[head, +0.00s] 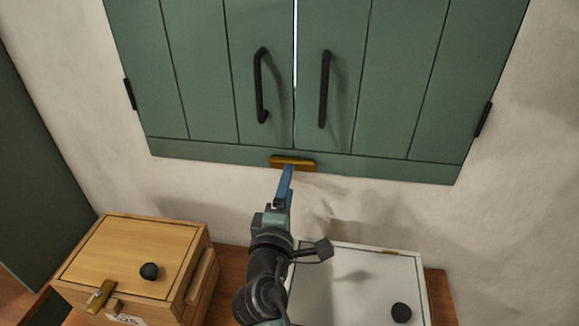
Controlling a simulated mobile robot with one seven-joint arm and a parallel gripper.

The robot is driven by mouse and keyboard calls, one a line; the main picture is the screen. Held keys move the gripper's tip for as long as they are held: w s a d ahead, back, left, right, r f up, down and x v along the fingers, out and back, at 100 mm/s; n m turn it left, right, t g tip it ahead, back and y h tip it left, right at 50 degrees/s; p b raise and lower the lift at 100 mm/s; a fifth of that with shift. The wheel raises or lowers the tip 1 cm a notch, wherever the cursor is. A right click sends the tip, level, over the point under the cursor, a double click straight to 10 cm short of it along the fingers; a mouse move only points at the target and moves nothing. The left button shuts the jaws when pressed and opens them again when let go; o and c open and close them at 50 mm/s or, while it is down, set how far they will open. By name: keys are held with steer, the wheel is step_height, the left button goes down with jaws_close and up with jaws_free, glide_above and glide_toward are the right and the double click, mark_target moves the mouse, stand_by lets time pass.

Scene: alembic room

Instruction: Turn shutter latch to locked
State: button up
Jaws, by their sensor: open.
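The shutter latch (297,164) is a short brass bar lying about horizontal on the bottom rail of the green shutters (200,75), below the gap between the two leaves. Both leaves look closed, with a thin bright line between them. My gripper (287,172) reaches up from below with its blue fingers pointing at the latch. The fingertips overlap the latch's lower edge in the picture; I cannot tell whether they touch it. The gripper is open, though its fingers line up from this angle, and nothing shows between them.
Two black handles (324,90) hang on the shutter leaves. Below stand a wooden box (125,250) with a black knob and brass catch at left, and a white box (365,280) with a black knob at right, on a brown table (440,300). Bare wall surrounds the shutters.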

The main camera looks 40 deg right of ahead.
steer(key=shift+x, duration=2.6)
jaws_close()
